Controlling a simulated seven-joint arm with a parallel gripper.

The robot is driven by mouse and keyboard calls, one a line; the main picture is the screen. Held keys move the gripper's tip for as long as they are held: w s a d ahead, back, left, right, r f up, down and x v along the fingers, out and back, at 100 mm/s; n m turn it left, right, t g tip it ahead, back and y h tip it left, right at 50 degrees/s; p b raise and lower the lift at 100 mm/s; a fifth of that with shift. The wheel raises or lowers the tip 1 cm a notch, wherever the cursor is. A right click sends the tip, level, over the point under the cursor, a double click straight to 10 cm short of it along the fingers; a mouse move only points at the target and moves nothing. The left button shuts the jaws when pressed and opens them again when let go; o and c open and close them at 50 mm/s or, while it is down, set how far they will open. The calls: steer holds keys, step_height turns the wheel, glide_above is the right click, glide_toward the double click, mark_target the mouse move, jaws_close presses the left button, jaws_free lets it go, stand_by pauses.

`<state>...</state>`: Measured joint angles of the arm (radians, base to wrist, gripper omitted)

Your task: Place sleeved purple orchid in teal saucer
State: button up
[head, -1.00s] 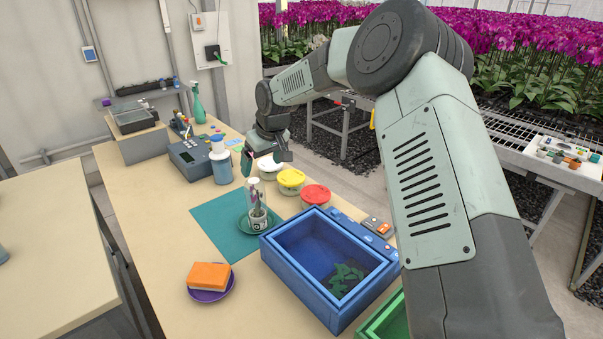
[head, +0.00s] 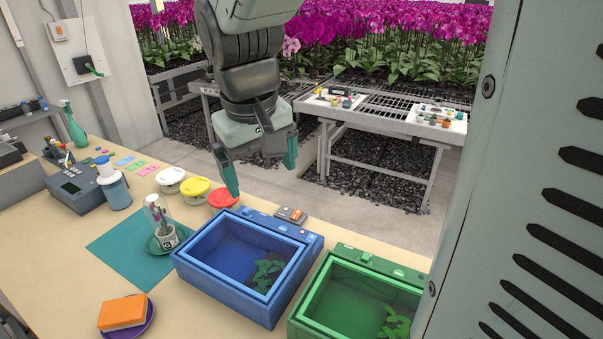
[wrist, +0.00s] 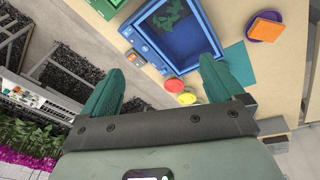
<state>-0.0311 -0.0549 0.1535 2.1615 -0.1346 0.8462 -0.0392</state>
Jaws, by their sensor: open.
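The sleeved purple orchid (head: 157,218) stands upright in a small white pot inside a clear sleeve. Its pot rests in the teal saucer (head: 178,246), which lies on a teal mat (head: 118,252). My gripper (head: 262,182) is open and empty in the head view, raised behind the blue bin and to the right of the orchid, apart from it. In the wrist view the two teal fingers (wrist: 162,80) are spread wide with nothing between them. The orchid and saucer cannot be made out in the wrist view.
The blue bin (head: 188,270) and green bin (head: 300,325) hold green leaf scraps. Red (head: 222,198), yellow (head: 195,192) and white (head: 171,180) lidded tubs stand behind the mat. An orange sponge (head: 122,313) lies on a purple saucer (head: 148,325). A bottle (head: 114,190) stands left.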

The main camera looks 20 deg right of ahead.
steer(key=s+d+r+m+t, duration=0.1)
steer(key=s+d+r, duration=0.1)
steer(key=s, duration=0.5)
steer(key=s+d+r+m+t, duration=0.2)
steer(key=s+r, duration=0.2)
steer(key=s, duration=0.4)
steer(key=shift+y, duration=0.4)
